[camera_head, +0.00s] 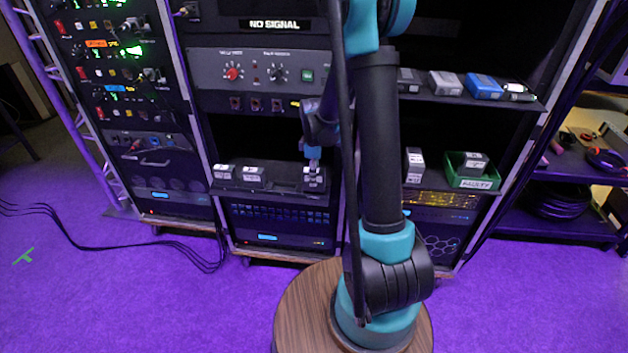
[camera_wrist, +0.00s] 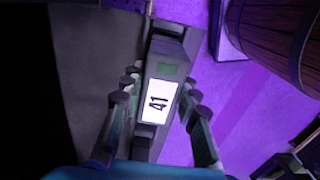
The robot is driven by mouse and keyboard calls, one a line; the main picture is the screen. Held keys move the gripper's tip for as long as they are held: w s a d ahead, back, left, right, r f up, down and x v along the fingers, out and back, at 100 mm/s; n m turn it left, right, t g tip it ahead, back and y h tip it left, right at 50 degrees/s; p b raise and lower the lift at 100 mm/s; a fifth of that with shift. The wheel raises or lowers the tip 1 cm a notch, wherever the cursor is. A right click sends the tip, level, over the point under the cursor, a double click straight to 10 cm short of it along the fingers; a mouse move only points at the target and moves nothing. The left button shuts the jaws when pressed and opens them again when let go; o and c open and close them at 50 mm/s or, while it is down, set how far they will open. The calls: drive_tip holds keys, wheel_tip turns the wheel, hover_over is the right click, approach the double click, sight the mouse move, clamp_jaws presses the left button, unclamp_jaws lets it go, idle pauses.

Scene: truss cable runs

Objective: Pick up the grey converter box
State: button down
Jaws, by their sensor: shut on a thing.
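My gripper (camera_head: 313,164) reaches down to the lower shelf of the middle rack in the head view. It is shut on a grey box (camera_head: 314,180) near the right part of that shelf. In the wrist view the grey box (camera_wrist: 172,62) lies between the two fingers of my gripper (camera_wrist: 158,108), with a white label that seems to read "41" and a small green patch. I cannot tell whether the box touches the shelf. Two other grey boxes with white labels, one at far left (camera_head: 224,172) and one beside it (camera_head: 254,177), stand on the same shelf.
A green tray (camera_head: 473,183) marked "FAULTY" holds a grey box (camera_head: 475,163). The upper right shelf holds a grey box (camera_head: 446,84), a blue box (camera_head: 483,86) and others. Black cables (camera_head: 130,245) cross the purple floor.

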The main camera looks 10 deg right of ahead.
wheel_tip(320, 180, up, 18)
idle(0.3)
drive_tip(key=shift+f, duration=0.1)
idle(0.7)
